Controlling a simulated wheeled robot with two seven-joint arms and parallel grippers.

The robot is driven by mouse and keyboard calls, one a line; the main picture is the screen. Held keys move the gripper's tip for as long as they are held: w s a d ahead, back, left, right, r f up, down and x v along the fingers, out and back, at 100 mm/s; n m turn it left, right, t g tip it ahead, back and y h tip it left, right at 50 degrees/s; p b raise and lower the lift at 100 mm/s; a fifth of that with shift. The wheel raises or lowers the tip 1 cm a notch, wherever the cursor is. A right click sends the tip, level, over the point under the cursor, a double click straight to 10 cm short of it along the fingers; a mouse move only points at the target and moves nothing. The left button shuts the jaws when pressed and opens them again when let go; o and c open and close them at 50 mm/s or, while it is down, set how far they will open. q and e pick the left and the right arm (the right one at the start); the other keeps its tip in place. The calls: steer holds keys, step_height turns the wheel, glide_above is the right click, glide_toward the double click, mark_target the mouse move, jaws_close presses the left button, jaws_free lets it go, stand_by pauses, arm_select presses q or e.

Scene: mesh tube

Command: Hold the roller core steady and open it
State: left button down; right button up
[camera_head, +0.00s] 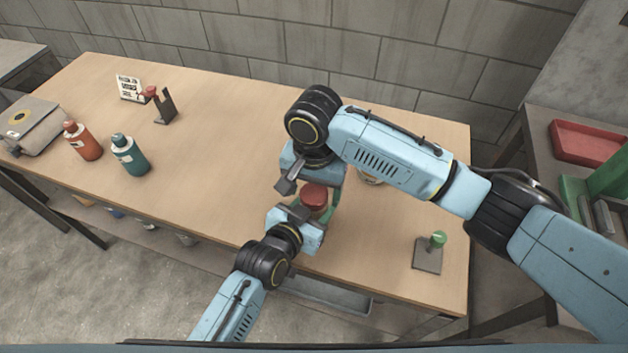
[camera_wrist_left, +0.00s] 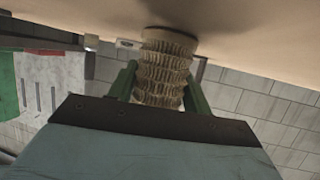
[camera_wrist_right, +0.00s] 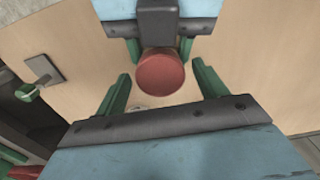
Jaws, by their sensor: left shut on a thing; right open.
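The roller core shows its round red cap (camera_head: 314,197) in the head view, and the same cap faces the camera in the right wrist view (camera_wrist_right: 160,76). In the left wrist view its beige ribbed body (camera_wrist_left: 165,62) stands between the green fingers of my left gripper (camera_wrist_left: 160,88), which is shut on it. My right gripper (camera_wrist_right: 165,80) is open above the cap, with one green finger on either side and gaps between. The core's lower body is hidden in the head view by my grippers.
A dark plate with a green knob (camera_head: 428,250) sits at the table's right. A partly hidden pale round thing (camera_head: 371,179) lies behind my right arm.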

steer(key=c, duration=1)
steer(key=n, duration=0.6)
steer(key=shift+n, duration=0.3)
steer(key=o, duration=1.1)
steer(key=shift+c, duration=0.2)
